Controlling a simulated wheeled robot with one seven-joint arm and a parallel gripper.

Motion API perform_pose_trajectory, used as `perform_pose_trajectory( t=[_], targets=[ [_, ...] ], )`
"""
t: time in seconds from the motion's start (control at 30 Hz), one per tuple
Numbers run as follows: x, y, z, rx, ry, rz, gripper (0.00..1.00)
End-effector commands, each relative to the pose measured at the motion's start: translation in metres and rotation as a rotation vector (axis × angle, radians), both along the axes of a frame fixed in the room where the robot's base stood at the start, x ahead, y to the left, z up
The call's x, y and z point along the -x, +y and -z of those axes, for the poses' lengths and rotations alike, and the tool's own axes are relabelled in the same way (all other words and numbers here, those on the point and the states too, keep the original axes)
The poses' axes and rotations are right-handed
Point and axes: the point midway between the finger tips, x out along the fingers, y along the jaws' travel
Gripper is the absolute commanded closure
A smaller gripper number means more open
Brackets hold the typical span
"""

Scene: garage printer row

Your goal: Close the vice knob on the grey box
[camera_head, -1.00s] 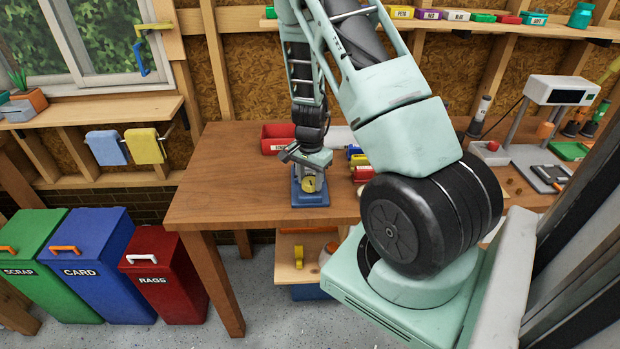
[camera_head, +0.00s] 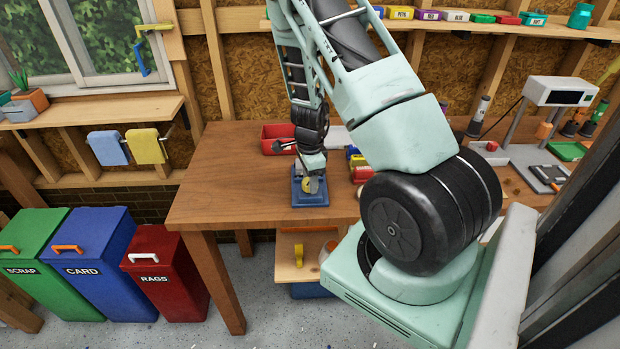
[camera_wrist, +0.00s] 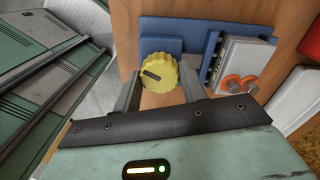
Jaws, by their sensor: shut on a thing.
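A round yellow knob (camera_wrist: 160,68) with a ribbed rim and a dark bar on its face sits against a blue vice body (camera_wrist: 207,27). The knob also shows in the head view (camera_head: 307,185), partly covered by my gripper, above the blue base (camera_head: 311,201). A grey box (camera_wrist: 243,62) with two orange rings is beside the knob in the wrist view. My gripper (camera_wrist: 160,82) has one finger on each side of the knob and is shut on it. In the head view my gripper (camera_head: 311,172) points down at the vice on the wooden workbench (camera_head: 235,185).
A grey machine (camera_head: 560,92) stands at the bench's right. The bench's left part is clear. Green, blue and red bins (camera_head: 165,275) stand on the floor at left.

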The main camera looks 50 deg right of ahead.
Motion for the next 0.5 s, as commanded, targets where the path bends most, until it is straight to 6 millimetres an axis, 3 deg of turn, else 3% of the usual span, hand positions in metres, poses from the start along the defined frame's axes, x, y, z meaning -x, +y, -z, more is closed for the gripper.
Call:
perform_pose_trajectory(
  t=[0.47,0.5],
  targets=[
    [-0.0014,-0.0014,-0.0015,0.004,-0.004,0.015,0.81],
    [-0.0014,-0.0014,-0.0015,0.004,-0.004,0.015,0.50]
  ],
)
